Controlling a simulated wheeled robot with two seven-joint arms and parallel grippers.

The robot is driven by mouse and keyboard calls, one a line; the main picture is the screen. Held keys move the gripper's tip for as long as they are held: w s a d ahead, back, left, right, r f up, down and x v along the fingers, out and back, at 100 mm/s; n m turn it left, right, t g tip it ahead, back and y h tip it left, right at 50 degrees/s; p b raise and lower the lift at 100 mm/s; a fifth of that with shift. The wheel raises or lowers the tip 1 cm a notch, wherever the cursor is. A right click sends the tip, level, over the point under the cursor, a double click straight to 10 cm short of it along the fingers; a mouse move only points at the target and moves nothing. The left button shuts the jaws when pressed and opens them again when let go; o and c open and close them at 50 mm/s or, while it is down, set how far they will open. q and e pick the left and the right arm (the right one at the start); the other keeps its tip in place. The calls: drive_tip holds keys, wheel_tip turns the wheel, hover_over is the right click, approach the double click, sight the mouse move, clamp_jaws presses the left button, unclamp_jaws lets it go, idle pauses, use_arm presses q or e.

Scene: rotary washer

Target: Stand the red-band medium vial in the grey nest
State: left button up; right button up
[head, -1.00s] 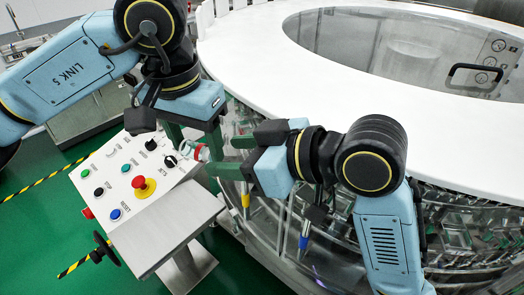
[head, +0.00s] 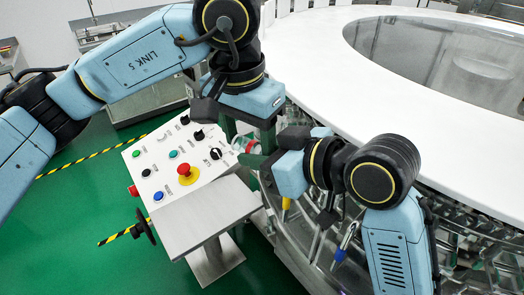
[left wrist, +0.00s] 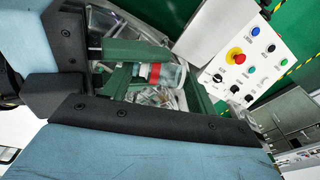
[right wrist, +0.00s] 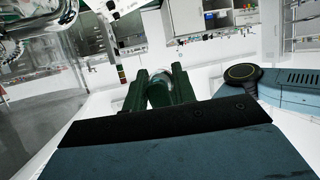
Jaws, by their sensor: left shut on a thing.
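The red-band vial (head: 247,146) is clear glass with a red band. In the left wrist view it (left wrist: 170,76) lies sideways across the picture among green fingers. My left gripper (head: 249,132) points down and is shut on the vial. My right gripper (head: 251,157) comes in from the right, its fingers at the vial. In the right wrist view the rounded vial end (right wrist: 159,92) shows between the right fingers (right wrist: 161,85). Whether they press on it or only stand around it cannot be told. I cannot make out the grey nest.
A control panel (head: 208,170) with coloured buttons and a red stop knob stands close left of the grippers. A grey plate (head: 205,215) is below it. The large washer with its white ring cover (head: 310,65) fills the right side. Green floor is open at the left.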

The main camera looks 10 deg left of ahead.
use_arm(q)
drive_tip(key=o, duration=1.1)
drive_tip(key=shift+s, duration=0.1)
